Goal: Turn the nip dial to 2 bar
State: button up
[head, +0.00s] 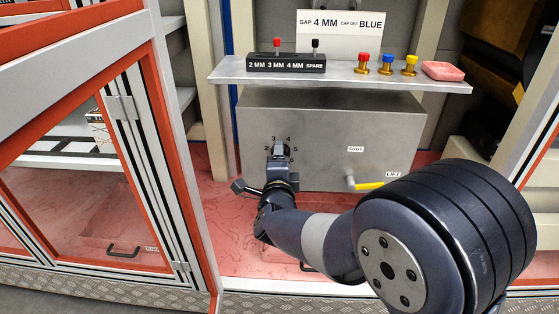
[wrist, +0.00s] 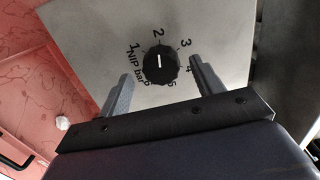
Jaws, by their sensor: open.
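The nip dial (wrist: 160,64) is a round black knob on a grey panel, printed "NIP bar" with numbers 1 to 6 around it. Its white mark stands vertical in the wrist view, its upper end in line with the 2. My gripper (wrist: 160,72) is open, with one finger on each side of the dial and visible gaps to it. In the head view my gripper (head: 279,152) is at the front of the grey box and hides most of the dial; some numbers show around it.
A yellow lever (head: 369,186) is at the box's lower right. A red-framed glass door (head: 130,110) stands open at left.

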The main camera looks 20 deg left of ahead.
jog(key=p+v, duration=0.1)
jog(key=v, duration=0.8)
jog(key=shift+s, duration=0.4)
jog(key=shift+d, duration=0.1)
jog(key=b+x, duration=0.1)
jog(key=x, duration=0.9)
jog(key=shift+w, duration=0.4)
